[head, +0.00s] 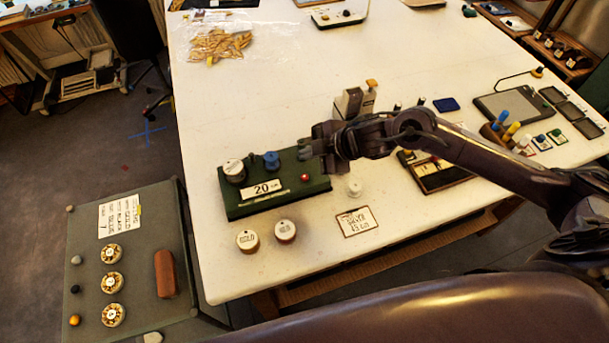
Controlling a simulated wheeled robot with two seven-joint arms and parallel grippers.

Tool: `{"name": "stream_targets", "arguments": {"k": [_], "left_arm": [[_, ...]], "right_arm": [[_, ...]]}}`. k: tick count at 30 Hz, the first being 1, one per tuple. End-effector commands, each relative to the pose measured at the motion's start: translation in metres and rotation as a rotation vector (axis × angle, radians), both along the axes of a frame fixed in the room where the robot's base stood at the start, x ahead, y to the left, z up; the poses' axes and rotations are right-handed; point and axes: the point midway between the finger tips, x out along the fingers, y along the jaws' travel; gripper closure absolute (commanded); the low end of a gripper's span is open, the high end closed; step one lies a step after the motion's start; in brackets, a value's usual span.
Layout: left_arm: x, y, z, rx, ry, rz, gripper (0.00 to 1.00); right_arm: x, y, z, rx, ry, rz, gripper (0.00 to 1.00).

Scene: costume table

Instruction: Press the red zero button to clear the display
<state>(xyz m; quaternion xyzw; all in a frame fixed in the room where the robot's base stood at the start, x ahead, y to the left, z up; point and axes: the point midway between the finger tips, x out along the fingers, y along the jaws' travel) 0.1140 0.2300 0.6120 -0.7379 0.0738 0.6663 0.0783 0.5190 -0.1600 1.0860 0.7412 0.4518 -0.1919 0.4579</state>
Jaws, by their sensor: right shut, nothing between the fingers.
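A dark green box (285,203) stands near the left front of the white table. Its front face carries a white display (262,189) that reads "20" with small letters after it. A small red button (305,177) is on the box, right of the display. A silver round piece (233,169) and a blue knob (271,160) sit on its top. My right gripper (303,149) is shut and empty, over the back right end of the box, behind the red button and apart from it. My left gripper is not in view.
Two round labelled pots (285,231) and a written card (357,221) lie in front of the box, with a small white piece (354,188) to its right. A grey and white device (355,102) stands behind my gripper. A side board (143,258) holds several dials.

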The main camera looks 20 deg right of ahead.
Motion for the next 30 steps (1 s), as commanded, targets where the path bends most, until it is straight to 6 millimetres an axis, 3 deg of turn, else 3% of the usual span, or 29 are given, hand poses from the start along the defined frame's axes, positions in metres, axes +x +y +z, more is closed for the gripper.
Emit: {"name": "stream_targets", "arguments": {"k": [1,6,12,30], "left_arm": [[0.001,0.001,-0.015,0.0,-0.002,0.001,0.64],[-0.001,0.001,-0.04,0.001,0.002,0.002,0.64],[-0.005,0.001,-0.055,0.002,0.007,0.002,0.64],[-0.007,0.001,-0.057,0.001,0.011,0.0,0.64]], "right_arm": [[0.0,0.0,-0.015,0.0,-0.001,0.0,1.0],[0.001,0.0,-0.04,0.0,-0.002,0.0,1.0],[0.001,0.0,-0.06,0.001,-0.002,-0.001,1.0],[0.001,0.0,-0.064,0.001,-0.002,0.0,1.0]]}}
